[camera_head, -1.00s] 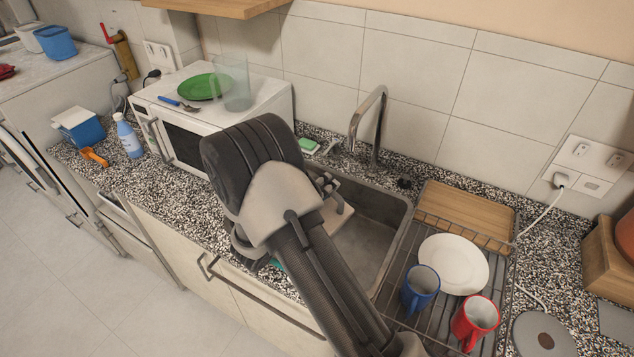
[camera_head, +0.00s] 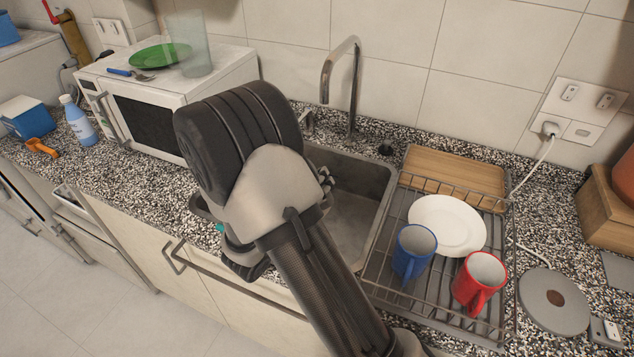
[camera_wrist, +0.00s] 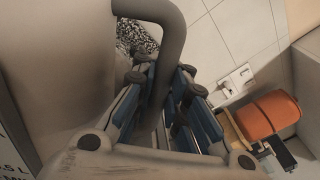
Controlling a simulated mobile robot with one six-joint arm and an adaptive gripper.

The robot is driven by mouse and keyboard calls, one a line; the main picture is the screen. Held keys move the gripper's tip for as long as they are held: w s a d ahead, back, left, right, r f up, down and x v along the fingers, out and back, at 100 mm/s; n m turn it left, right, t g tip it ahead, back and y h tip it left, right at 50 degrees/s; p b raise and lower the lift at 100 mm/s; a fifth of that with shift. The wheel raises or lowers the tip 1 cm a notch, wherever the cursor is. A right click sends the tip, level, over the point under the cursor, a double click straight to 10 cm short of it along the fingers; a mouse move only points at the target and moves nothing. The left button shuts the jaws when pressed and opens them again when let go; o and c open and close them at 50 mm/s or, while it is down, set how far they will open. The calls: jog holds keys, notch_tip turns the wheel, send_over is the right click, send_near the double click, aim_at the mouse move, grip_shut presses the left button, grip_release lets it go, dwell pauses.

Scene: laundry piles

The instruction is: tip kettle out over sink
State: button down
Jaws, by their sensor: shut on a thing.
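The kettle (camera_wrist: 55,70) fills the left of the wrist view as a large beige-grey body, with part of a volume marking at its lower left edge. Its dark curved handle (camera_wrist: 172,35) runs down between the blue-padded fingers of my gripper (camera_wrist: 165,95), which is shut on it. In the head view my arm covers the gripper and the kettle, so the kettle's tilt and spout cannot be told. The metal sink (camera_head: 358,222) shows just right of my wrist, its left part hidden. The tap (camera_head: 326,75) arches behind it.
Right of the sink, a dish rack (camera_head: 375,270) holds a white plate (camera_head: 447,222), a blue mug (camera_head: 413,252), a red mug (camera_head: 478,280) and a wooden board (camera_head: 455,172). A microwave (camera_head: 205,85) bearing a green plate (camera_head: 160,56) and a clear glass (camera_head: 190,45) stands left.

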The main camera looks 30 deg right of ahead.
jog(key=shift+s+d+f+m+b, duration=0.15)
jog(key=shift+s+f+m+b, duration=0.15)
jog(key=shift+f+m+b, duration=0.45)
jog(key=shift+s+d+r+m, duration=0.25)
jog(key=shift+s+d+m, duration=0.1)
jog(key=shift+s+m, duration=0.25)
jog(key=s+d+m, duration=0.3)
jog(key=s+m, duration=0.2)
jog(key=s, duration=0.1)
jog(key=shift+s+d+f, duration=0.15)
jog(key=shift+s+f, duration=0.05)
